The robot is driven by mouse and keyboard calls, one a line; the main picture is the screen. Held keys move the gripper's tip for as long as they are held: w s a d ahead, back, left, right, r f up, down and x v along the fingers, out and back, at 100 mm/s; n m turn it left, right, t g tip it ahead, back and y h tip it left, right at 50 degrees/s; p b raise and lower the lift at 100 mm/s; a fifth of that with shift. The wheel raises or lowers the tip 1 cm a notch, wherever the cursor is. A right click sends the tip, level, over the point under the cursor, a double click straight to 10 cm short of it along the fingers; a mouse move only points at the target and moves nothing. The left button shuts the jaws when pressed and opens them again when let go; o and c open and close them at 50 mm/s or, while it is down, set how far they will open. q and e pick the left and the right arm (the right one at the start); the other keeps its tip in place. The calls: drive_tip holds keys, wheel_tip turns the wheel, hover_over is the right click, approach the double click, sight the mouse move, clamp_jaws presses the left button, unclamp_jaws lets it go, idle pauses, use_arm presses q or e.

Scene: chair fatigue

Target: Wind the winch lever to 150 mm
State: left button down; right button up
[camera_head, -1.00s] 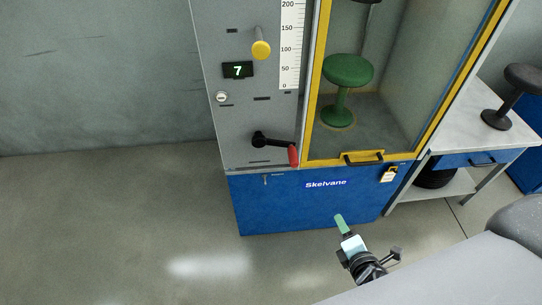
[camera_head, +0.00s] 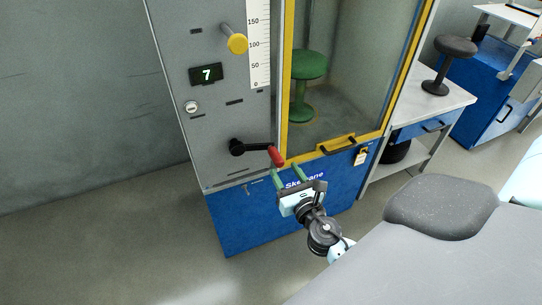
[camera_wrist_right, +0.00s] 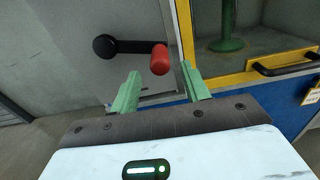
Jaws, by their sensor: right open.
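The winch lever (camera_head: 252,149) is a black crank on the grey panel, its arm pointing right to a red handle (camera_head: 276,156). The display (camera_head: 206,74) reads 7. A printed scale (camera_head: 259,45) stands upright beside it, with 0, 50, 100 and 150 visible. My right gripper (camera_head: 287,171) is open, its green fingers just below the red handle. In the right wrist view the red handle (camera_wrist_right: 160,59) lies beyond and between the open fingertips (camera_wrist_right: 162,82), apart from them. The black crank hub (camera_wrist_right: 104,47) is to the left. My left gripper is not in view.
A yellow-framed cabinet door (camera_head: 335,146) with a black handle closes off a green stool (camera_head: 308,66). A yellow knob (camera_head: 237,44) sticks out above the display. A grey bench (camera_head: 442,98) with a black stool (camera_head: 455,48) stands at the right.

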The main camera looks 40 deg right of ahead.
sight(275, 155)
drive_tip(key=shift+x, duration=3.85)
drive_tip(key=shift+a, duration=0.1)
clamp_jaws()
